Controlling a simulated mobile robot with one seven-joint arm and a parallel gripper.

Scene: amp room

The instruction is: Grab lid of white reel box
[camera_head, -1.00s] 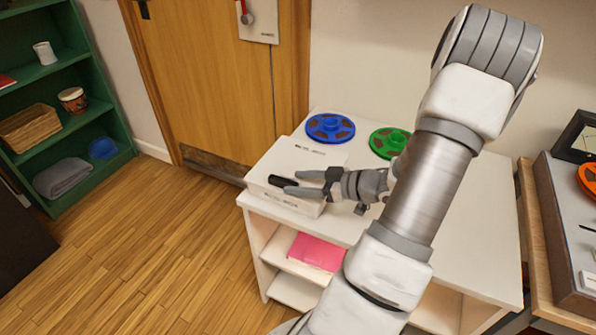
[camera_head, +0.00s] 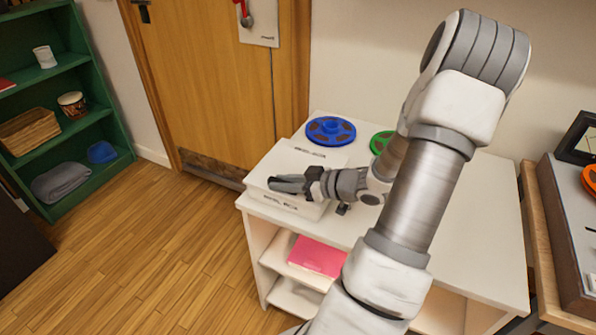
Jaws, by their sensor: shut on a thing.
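The white reel box (camera_head: 285,203) sits on the left end of the white table, with dark printed lettering on its front and top. Its lid (camera_head: 305,158) is on top of the box and looks slightly raised or shifted at the near edge. My gripper (camera_head: 275,184) reaches in from the right, its fingers at the lid's front edge, shut on the lid. My fingers cover part of the lid's front, so the exact grip is partly hidden.
A blue reel (camera_head: 345,132) and a green reel (camera_head: 379,144), partly behind my arm, lie behind the box. The white table (camera_head: 480,220) is clear at right. A pink item (camera_head: 318,255) lies on the shelf below. A wooden door (camera_head: 215,90) stands behind.

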